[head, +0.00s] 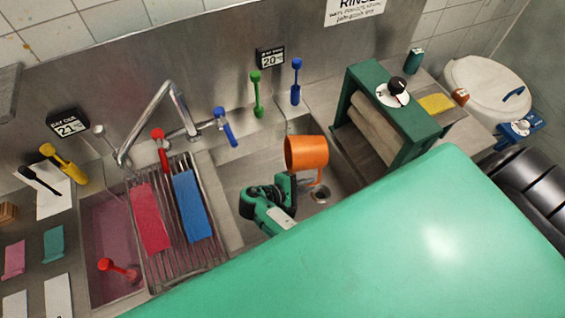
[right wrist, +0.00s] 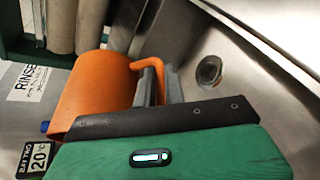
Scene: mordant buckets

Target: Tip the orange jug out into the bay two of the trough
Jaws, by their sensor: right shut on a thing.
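The orange jug (head: 306,152) is held in the air over the right-hand bay (head: 232,180) of the steel trough, the bay below the 20° sign (head: 270,57). My right gripper (head: 290,189) is shut on the jug's handle; the right wrist view shows its grey fingers (right wrist: 150,84) at the handle, beside the jug's body (right wrist: 98,92). The jug looks tilted, with its handle low. Its contents are hidden, and I see no stream from it. The bay's drain (head: 320,194) shows below and right of the jug. My left gripper is not in view.
The left bay holds pink liquid (head: 108,225), with a rack (head: 181,255) carrying red and blue cloths over it. A tap (head: 176,112) stands behind. A green-framed roller wringer (head: 365,110) stands right of the jug. My large green arm link covers the lower right.

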